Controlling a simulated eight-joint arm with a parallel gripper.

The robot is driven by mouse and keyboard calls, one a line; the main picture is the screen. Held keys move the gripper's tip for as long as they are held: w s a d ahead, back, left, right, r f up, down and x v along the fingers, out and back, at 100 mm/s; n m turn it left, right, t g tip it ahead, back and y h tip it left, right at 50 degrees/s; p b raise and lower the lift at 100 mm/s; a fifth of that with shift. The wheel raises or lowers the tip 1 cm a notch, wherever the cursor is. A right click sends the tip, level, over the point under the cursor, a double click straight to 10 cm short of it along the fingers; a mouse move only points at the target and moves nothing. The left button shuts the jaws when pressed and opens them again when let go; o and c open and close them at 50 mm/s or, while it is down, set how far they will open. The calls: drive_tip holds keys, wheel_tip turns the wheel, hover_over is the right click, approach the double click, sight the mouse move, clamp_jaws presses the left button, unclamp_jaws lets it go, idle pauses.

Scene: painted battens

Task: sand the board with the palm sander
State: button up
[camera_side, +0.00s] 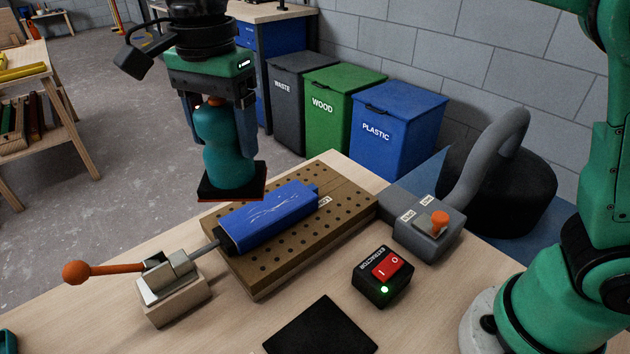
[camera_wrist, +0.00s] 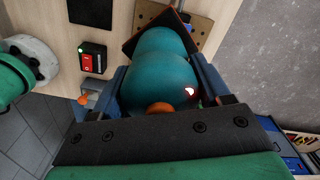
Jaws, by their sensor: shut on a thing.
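My gripper (camera_side: 217,122) is shut on the teal palm sander (camera_side: 228,140), which is held upright with its black and red-edged pad down. The pad appears raised above the back left part of the perforated bench block; I cannot tell the exact gap. The blue painted board (camera_side: 268,216), with pale scuff marks on top, lies on the brown perforated block (camera_side: 262,278). A toggle clamp (camera_side: 165,278) with an orange-knobbed lever stands at the board's left end, its rod meeting that end. In the wrist view the sander (camera_wrist: 160,75) fills the jaws and hides most of the board.
The extractor switch box (camera_side: 382,277) shows a lit green lamp. A grey box (camera_side: 428,226) with an orange knob and a thick hose (camera_side: 490,150) stands at the block's right end. A black pad (camera_side: 320,330) lies in front. Waste, wood and plastic bins stand behind the bench.

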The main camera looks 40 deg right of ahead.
sight(231, 176)
drive_tip(key=w, duration=0.1)
drive_tip(key=f+m, duration=0.1)
drive_tip(key=w+d, duration=0.1)
drive_tip(key=shift+w+f, duration=0.25)
drive_tip(key=shift+w, duration=0.1)
drive_tip(key=shift+f, duration=4.05)
drive_tip(key=shift+d, duration=0.8)
drive_tip(key=shift+c, duration=0.7)
drive_tip(key=shift+d+r, duration=0.1)
drive_tip(key=shift+d, duration=4.05)
drive_tip(key=shift+a, duration=3.75)
drive_tip(key=shift+a+f, duration=0.2)
drive_tip(key=shift+a, duration=0.15)
drive_tip(key=shift+a+r, duration=0.15)
drive_tip(key=shift+a, duration=0.35)
drive_tip(key=shift+a+r, duration=0.15)
drive_tip(key=shift+a, duration=0.35)
drive_tip(key=shift+d+r, duration=0.1)
drive_tip(key=shift+r, duration=3.85)
